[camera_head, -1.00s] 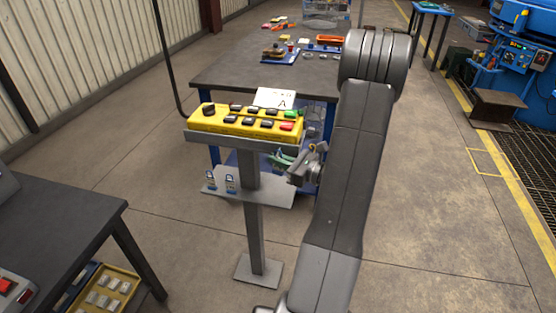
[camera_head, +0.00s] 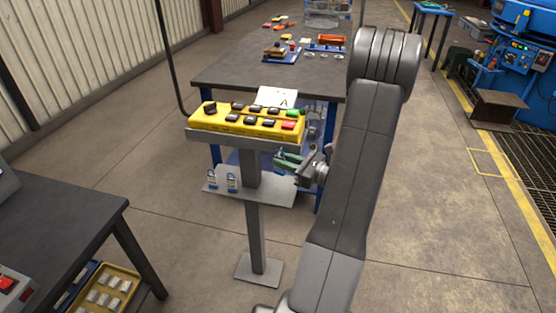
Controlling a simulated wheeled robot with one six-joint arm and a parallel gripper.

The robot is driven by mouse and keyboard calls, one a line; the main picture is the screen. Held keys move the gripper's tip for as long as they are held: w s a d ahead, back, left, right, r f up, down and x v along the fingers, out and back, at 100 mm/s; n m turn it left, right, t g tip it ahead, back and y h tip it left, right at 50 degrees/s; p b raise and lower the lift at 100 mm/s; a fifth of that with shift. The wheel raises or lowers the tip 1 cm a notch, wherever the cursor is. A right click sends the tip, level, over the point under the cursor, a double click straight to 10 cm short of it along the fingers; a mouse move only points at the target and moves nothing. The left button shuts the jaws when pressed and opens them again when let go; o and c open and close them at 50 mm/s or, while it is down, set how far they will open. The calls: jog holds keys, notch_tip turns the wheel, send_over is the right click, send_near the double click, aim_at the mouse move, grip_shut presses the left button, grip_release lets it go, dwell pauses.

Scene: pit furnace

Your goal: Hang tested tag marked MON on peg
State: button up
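My gripper (camera_head: 303,171) is at the right side of the grey stand, just below the yellow button box. A small green piece (camera_head: 288,160) shows at its fingertips, and the fingers appear closed on it. It looks like a tag, but any marking is too small to read. I cannot make out a peg; the area behind the gripper is partly hidden by the gripper and my arm.
The yellow button box (camera_head: 245,121) tops the stand, with a white card (camera_head: 276,97) behind it. A dark workbench (camera_head: 225,78) is behind. Another dark table (camera_head: 60,215) stands at the left, with a yellow bin (camera_head: 105,290) beneath.

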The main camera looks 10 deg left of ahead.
jog(key=v, duration=1.2)
jog(key=shift+a, duration=0.1)
jog(key=x, duration=0.9)
jog(key=shift+w+a, duration=0.2)
jog(key=shift+a, duration=0.05)
